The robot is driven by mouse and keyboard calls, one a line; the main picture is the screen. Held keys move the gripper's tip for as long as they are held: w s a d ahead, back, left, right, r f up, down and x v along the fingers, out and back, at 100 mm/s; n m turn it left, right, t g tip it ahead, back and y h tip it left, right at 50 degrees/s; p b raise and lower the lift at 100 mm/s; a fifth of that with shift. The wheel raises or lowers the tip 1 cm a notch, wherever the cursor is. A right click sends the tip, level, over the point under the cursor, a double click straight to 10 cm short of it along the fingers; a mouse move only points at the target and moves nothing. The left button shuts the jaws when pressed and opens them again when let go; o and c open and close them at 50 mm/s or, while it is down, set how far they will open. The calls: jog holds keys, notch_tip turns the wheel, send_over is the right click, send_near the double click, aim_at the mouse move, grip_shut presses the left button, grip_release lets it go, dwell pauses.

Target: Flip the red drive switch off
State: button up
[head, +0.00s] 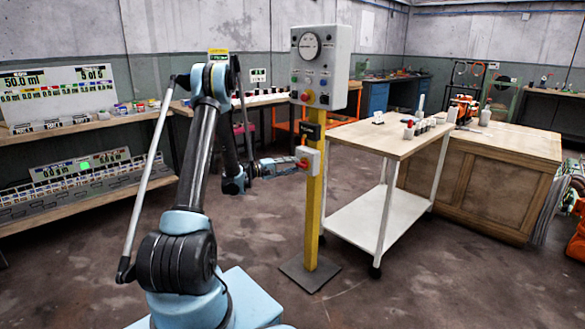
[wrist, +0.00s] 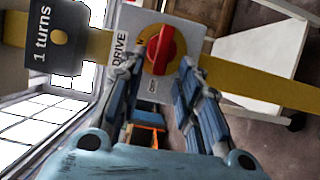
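The red drive switch (wrist: 160,49) is a rotary knob on a yellow disc, set on a grey plate marked DRIVE (wrist: 190,38). In the head view its grey box (head: 313,160) is fixed to the yellow post (head: 314,205). The knob itself is mostly hidden there behind my gripper (head: 294,163). In the wrist view my gripper (wrist: 160,72) is open, its two fingers apart, one on each side of the knob's lower part. I cannot tell whether they touch it. The knob's handle looks roughly in line with the fingers, slightly tilted.
A black box reading "1 turns" (wrist: 58,35) is on the post beside the switch. A control panel with a dial (head: 320,65) tops the post. A white-legged cart (head: 385,140) stands close on the right. Shelves (head: 75,185) line the left wall. Floor around the post is open.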

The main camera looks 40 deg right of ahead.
jog(key=v, duration=1)
jog(key=shift+w+a, duration=0.15)
jog(key=shift+a, duration=0.15)
jog(key=shift+f, duration=0.1)
jog(key=w+a+r+t+y, duration=0.2)
jog(key=a+r+t+y, duration=0.15)
jog(key=a+r, duration=0.6)
jog(key=s+a+r+n+t+y, duration=0.1)
jog(key=s+a+n+t+y, duration=0.2)
jog(key=a, duration=1.4)
jog(key=s+a+f+y, duration=0.2)
jog(key=s+a+y, duration=0.1)
jog(key=s+a, duration=0.4)
jog(key=s+a+f+n+t+y, duration=0.1)
jog(key=s+a+f+y, duration=0.2)
jog(key=s+a, duration=0.4)
jog(key=s+a+f+t+y, duration=0.1)
jog(key=s+a+y, duration=0.3)
jog(key=a, duration=1.3)
jog(key=s+f, duration=0.1)
jog(key=s, duration=0.2)
jog(key=shift+s+f, duration=0.2)
jog(key=shift+s+t, duration=0.15)
jog(key=shift+t, duration=0.1)
